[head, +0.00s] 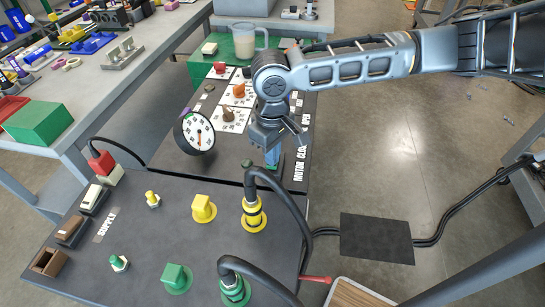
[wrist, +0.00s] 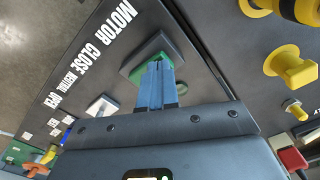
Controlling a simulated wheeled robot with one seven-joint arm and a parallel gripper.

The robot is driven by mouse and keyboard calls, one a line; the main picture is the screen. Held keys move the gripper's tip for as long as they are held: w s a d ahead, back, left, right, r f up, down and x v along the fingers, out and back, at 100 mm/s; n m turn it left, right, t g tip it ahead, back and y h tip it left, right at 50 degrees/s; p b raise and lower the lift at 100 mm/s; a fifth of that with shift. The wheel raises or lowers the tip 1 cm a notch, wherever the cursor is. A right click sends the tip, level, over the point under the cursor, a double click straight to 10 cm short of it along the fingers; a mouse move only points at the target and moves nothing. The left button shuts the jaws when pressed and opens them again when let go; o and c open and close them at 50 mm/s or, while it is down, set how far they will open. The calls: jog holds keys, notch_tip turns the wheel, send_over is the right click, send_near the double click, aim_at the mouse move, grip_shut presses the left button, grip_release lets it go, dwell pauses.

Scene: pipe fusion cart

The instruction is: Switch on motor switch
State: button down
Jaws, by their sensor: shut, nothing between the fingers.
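The motor switch is a green piece (wrist: 148,53) on a dark square base in the wrist view, beside the white MOTOR lettering (wrist: 122,18). In the head view, only a bit of green shows below my fingertips. My gripper (head: 272,160) points down at the panel there. Its blue fingers (wrist: 158,68) are shut together with nothing between them. The fingertips overlap the green piece in the wrist view and seem to be at it or just above it. I cannot tell whether they touch. The fingers hide part of the switch, so its position is unclear.
A round gauge (head: 194,132) stands left of my gripper. A yellow plug with a black cable (head: 254,215) is close below it, beside a yellow knob (head: 203,208). Green fittings (head: 176,278) lie nearer. A white switch (wrist: 102,106) sits along the label row.

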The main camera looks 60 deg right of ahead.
jog(key=shift+f, duration=0.3)
notch_tip(320, 180, up, 7)
jog(key=p, duration=0.6)
jog(key=shift+r+p, duration=0.1)
jog(key=shift+p, duration=0.25)
dwell(0.6)
